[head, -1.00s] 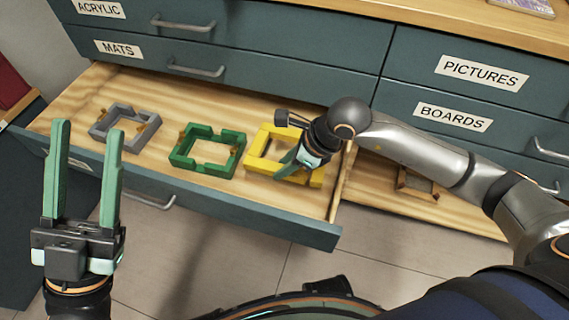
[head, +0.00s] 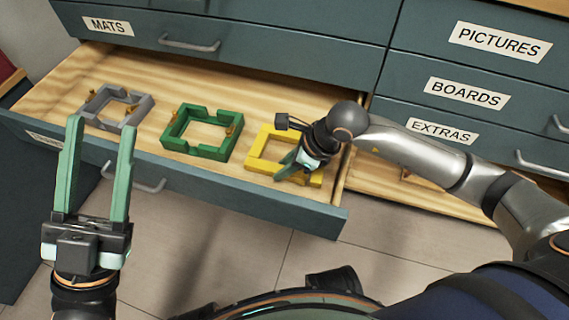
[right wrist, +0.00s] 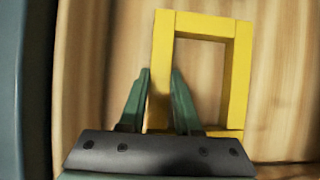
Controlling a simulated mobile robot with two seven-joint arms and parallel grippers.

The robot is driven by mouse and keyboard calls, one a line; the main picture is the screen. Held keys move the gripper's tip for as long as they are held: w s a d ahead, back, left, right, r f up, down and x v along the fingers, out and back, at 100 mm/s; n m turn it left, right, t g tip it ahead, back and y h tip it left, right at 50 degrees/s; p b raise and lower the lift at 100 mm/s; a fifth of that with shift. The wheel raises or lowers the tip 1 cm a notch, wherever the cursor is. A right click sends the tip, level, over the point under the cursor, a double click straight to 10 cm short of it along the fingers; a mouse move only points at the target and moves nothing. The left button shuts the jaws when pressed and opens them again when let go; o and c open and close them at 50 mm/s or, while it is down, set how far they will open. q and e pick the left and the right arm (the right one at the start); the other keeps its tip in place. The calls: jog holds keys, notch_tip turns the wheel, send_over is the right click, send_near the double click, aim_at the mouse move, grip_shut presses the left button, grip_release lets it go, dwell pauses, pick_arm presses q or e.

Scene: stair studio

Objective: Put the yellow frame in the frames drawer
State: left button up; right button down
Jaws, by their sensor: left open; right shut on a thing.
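The yellow frame (head: 262,148) is at the right end of an open wooden drawer (head: 62,82), beside a green frame and a grey one. My right gripper (head: 287,163) is shut on one bar of it. In the right wrist view, the fingers (right wrist: 160,88) straddle one side of the yellow frame (right wrist: 237,75), with pale wood beneath it. I cannot tell whether it touches the drawer floor. My left gripper (head: 100,150) is open and empty, in front of the drawer at left. The open drawer's own label (head: 45,138) is too small to read.
The green frame (head: 172,143) and grey frame (head: 135,108) lie in the same drawer. A second open wooden drawer (head: 375,178) is at right, partly hidden by my arm. Closed drawers above read MATS (head: 107,26), PICTURES (head: 500,42), BOARDS (head: 466,93) and EXTRAS (head: 440,131).

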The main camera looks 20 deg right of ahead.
pick_arm(q)
jog(key=shift+a, duration=0.1)
dwell(0.6)
jog(key=shift+f, duration=0.1)
pick_arm(e)
jog(key=c, duration=0.5)
grip_release()
jog(key=shift+f, duration=0.1)
notch_tip(320, 180, up, 8)
jog(key=p, duration=0.6)
pick_arm(q)
notch_tip(320, 180, up, 7)
jog(key=shift+s+a+n, duration=0.15)
jog(key=shift+a+n, duration=0.15)
jog(key=shift+a, duration=0.05)
jog(key=shift+t, duration=0.3)
